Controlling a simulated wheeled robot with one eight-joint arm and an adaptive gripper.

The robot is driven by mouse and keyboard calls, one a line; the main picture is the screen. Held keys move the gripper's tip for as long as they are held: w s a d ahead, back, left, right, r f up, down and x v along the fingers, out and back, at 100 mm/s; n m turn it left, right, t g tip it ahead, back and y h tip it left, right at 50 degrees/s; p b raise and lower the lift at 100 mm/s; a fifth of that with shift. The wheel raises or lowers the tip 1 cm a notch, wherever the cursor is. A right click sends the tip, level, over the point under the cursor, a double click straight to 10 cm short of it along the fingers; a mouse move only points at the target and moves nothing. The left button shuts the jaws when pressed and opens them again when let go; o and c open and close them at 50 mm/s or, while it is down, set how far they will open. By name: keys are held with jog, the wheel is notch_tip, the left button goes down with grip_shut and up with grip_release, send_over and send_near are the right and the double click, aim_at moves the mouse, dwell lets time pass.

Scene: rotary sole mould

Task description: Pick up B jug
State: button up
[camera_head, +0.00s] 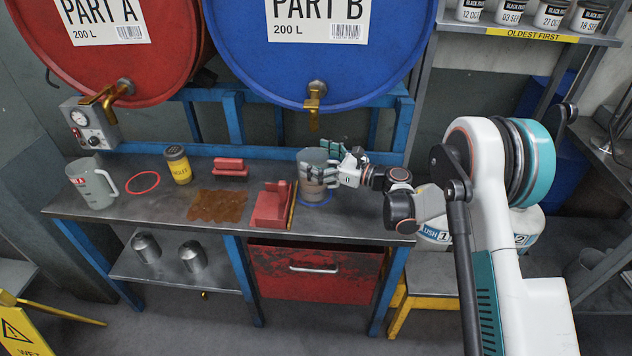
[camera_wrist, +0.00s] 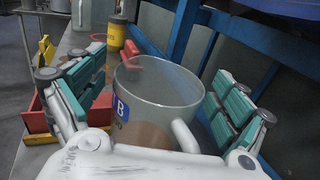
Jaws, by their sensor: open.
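The B jug (camera_head: 311,156) stands upright on the bench under the blue PART B drum, at a blue ring (camera_head: 314,200). In the wrist view the jug (camera_wrist: 158,88) is clear grey with a blue B label, brownish contents low inside and its handle toward the lower right. My gripper (camera_head: 322,171) is at the jug, with its fingers on either side. In the wrist view my gripper (camera_wrist: 150,100) is open, with teal-padded fingers apart to the left and right of the jug. The jug's base is hidden there.
The blue drum's brass tap (camera_head: 313,103) hangs above the B jug.

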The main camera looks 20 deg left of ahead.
jog(key=c, duration=2)
